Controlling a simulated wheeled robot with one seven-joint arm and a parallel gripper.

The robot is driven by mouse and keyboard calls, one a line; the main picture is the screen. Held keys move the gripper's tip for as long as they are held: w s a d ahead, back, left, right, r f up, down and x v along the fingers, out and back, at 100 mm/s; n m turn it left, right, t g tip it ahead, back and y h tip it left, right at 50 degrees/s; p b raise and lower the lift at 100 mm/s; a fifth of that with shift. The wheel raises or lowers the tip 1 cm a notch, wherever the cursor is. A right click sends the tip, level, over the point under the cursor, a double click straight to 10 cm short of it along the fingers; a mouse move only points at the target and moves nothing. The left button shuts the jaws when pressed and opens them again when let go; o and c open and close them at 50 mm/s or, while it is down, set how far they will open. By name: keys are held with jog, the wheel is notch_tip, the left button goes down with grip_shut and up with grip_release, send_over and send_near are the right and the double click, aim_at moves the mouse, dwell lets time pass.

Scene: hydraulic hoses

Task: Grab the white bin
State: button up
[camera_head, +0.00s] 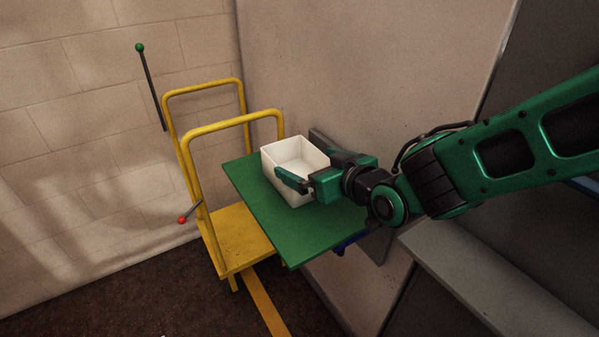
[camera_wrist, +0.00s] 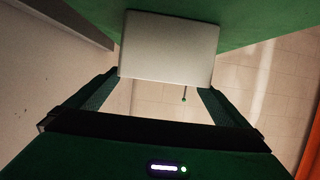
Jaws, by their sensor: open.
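The white bin (camera_head: 276,163) is an open-topped, empty-looking box standing upright on a green tabletop (camera_head: 262,212). My gripper (camera_head: 298,156) is open at the bin's right end, with one finger along the near side and the other toward the far side. In the wrist view the white bin (camera_wrist: 168,46) fills the upper middle as a pale wall, and the tips of my gripper (camera_wrist: 160,84) lie at either side of its edge. I cannot tell whether either finger touches the bin.
A yellow cart (camera_head: 237,235) with tall rails stands left of the green tabletop. A wall panel (camera_head: 370,60) rises close behind the bin. A grey ledge (camera_head: 490,285) lies at the lower right. The green tabletop is bare in front of the bin.

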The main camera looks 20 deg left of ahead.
jog(key=shift+x, duration=2.85)
jog(key=shift+s+a, duration=0.1)
jog(key=shift+a, duration=0.05)
jog(key=shift+c, duration=0.6)
jog(key=c, duration=0.8)
jog(key=shift+o, duration=0.2)
jog(key=shift+r, duration=0.15)
